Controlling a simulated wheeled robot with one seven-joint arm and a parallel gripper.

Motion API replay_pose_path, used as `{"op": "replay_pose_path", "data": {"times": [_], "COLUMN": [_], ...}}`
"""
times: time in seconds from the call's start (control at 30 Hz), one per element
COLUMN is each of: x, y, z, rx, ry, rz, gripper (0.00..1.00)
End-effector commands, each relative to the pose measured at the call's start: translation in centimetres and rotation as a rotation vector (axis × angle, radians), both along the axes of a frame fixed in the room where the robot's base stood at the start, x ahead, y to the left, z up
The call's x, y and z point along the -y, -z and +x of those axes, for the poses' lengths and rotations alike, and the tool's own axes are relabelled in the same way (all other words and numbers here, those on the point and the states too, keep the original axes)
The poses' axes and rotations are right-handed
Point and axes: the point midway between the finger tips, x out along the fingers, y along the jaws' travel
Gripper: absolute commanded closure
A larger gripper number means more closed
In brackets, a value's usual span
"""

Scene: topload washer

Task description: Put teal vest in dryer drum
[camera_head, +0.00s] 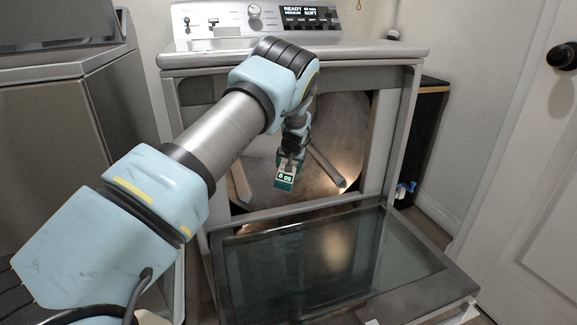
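The dryer drum (335,125) is lit inside and seen through the dryer's open front. Its fins show behind my arm. My gripper (288,172) is at the drum opening, pointing down. A small dark teal piece with white markings (285,182) is at the gripper's end. I cannot tell whether it is part of the gripper or something held. The fingers are too small and dark to read. I see no cloth that is clearly the teal vest. My arm hides part of the drum.
The dryer door (330,268) is folded down flat in front of the opening, with a glass panel. A grey machine (50,130) stands on the left. A dark narrow cabinet (425,125) is right of the dryer, and a white room door (530,180) is farther right.

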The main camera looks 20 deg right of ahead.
Motion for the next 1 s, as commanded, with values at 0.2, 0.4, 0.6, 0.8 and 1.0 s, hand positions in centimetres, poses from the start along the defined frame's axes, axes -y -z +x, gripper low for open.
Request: {"op": "replay_pose_path", "data": {"times": [0.2,0.4,0.6,0.8,1.0], "x": [0.0,0.0,0.0,0.0,0.0], "y": [0.9,1.6,2.4,3.2,4.0], "z": [0.0,0.0,0.0,0.0,0.0], "rx": [0.001,0.001,0.001,0.001,0.001], "ry": [0.0,0.0,0.0,0.0,0.0], "rz": [-0.001,-0.001,-0.001,-0.001,-0.001], "gripper": [0.9,0.9,0.9,0.9,0.9]}}
